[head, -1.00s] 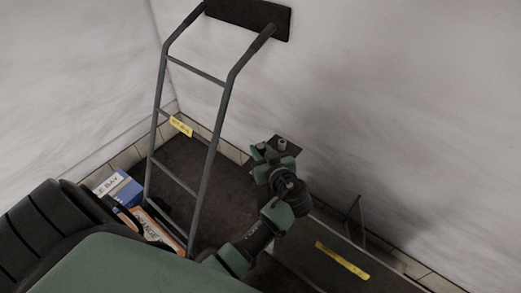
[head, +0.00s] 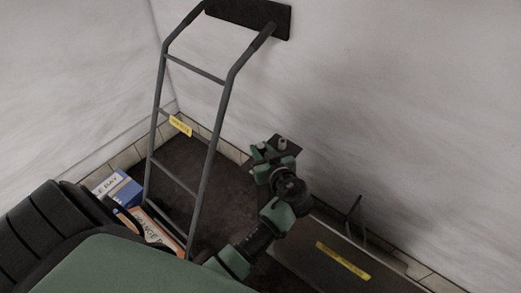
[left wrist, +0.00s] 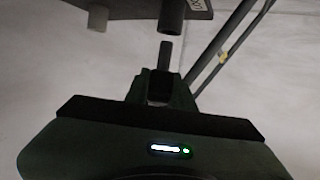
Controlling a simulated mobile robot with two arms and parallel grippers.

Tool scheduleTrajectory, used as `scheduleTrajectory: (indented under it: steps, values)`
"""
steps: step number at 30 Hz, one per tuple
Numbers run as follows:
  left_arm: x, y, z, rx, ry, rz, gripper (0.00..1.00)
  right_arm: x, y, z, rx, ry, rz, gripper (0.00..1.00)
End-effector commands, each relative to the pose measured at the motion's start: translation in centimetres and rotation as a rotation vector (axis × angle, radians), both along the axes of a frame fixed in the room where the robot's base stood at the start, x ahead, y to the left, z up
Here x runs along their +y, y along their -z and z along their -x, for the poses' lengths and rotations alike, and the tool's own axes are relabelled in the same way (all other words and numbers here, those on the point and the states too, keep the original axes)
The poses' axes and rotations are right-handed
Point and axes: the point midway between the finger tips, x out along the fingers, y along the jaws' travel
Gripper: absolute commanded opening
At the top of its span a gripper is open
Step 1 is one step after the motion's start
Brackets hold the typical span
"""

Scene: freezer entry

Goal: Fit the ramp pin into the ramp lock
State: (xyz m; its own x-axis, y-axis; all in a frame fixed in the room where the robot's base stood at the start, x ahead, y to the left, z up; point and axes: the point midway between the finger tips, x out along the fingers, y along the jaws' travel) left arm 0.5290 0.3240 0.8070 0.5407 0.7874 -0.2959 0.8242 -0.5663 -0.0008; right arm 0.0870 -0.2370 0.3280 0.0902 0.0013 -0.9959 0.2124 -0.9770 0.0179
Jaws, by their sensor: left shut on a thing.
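The ramp pin (left wrist: 165,56) is a grey rod standing up out of my left gripper (left wrist: 158,92), whose jaws are shut on it. A dark tube (left wrist: 171,18), apparently the ramp lock, comes down from a dark plate (left wrist: 140,6) with a partly cut-off label. The pin's tip is just below the tube's end and slightly left of it in the left wrist view; it looks apart from the tube. In the head view my left gripper (head: 270,157) is beside the dark plate (head: 294,147), with a small grey cylinder (head: 282,144) there. My right gripper is out of view.
A tall grey trolley frame (head: 223,105) stands left of my arm. A blue-and-white box (head: 118,188) and an orange-and-white box (head: 155,231) lie at its foot. A dark board with a yellow strip (head: 342,260) lies at the lower right, near the white wall (head: 400,110).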

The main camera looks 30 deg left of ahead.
Motion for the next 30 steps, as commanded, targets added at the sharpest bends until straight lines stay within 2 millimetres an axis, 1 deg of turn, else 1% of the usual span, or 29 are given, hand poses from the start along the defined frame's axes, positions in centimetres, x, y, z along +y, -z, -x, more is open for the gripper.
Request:
scheduleTrajectory:
  steps: [9, 17, 30]
  values:
    - [-0.01, -0.02, -0.01, -0.001, 0.000, 0.001, 0.00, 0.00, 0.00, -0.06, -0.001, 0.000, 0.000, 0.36]
    - [-0.06, 0.03, -0.01, -0.002, 0.000, 0.001, 0.00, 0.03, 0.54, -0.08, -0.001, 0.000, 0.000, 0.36]
    - [-0.02, -0.04, 0.00, -0.001, 0.000, 0.001, 0.00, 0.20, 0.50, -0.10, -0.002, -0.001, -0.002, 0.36]
